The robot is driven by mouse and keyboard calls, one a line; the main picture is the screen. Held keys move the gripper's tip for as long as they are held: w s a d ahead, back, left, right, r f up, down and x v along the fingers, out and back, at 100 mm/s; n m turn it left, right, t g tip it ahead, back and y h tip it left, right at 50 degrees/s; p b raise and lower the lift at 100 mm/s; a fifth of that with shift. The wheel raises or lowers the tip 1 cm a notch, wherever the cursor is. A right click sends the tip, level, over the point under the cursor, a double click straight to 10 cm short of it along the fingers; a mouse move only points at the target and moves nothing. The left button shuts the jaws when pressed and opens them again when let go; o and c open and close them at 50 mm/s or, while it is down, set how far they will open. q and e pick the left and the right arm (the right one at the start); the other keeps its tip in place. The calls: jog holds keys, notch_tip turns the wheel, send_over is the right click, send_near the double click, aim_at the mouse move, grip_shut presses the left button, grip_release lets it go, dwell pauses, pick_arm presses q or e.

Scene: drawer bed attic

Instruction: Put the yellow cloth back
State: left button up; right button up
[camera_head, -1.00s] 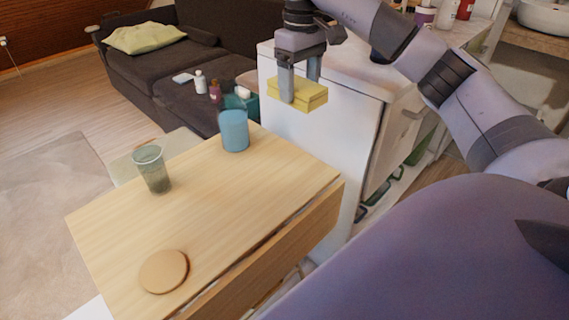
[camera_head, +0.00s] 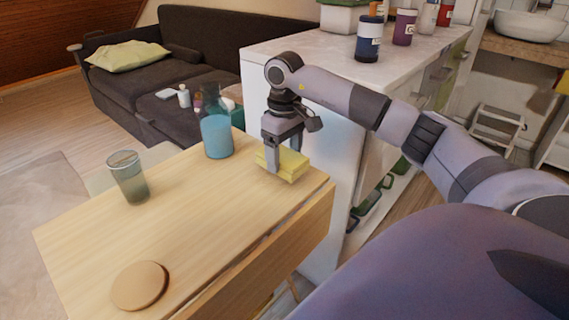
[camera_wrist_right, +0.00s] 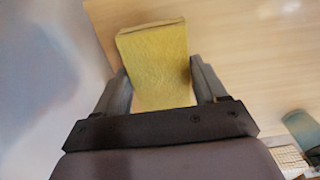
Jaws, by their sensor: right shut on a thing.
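The yellow cloth (camera_head: 292,163) is a folded, block-like piece held between the fingers of my right gripper (camera_head: 284,160). In the head view it is at the far right end of the wooden table (camera_head: 180,230), over or very close to the tabletop; I cannot tell if it touches. In the right wrist view the cloth (camera_wrist_right: 155,62) sits between the two dark fingers of the right gripper (camera_wrist_right: 163,95), with the wooden surface behind it. My left gripper is not in view.
A blue-filled glass carafe (camera_head: 216,136) stands on the table just left of the gripper. A glass (camera_head: 128,178) and a round wooden disc (camera_head: 140,286) are further left and nearer. A white cabinet (camera_head: 300,75) with bottles stands behind. The table's middle is clear.

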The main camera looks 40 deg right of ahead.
aim_at(284, 155)
notch_tip(284, 155, down, 2)
jog(key=shift+f, duration=0.2)
jog(key=shift+r, duration=0.1)
jog(key=shift+f, duration=0.2)
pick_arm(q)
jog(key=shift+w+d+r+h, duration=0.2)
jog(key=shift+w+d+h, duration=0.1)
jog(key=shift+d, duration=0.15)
pick_arm(e)
jog(key=o, duration=1.1)
jog(key=shift+r, duration=0.15)
jog(key=shift+r, duration=0.35)
notch_tip(284, 155, up, 11)
jog(key=p, duration=0.3)
jog(key=shift+f, duration=0.15)
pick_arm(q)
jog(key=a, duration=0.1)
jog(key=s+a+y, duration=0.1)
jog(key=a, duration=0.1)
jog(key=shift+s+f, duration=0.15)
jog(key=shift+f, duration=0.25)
pick_arm(e)
jog(key=shift+r, duration=0.4)
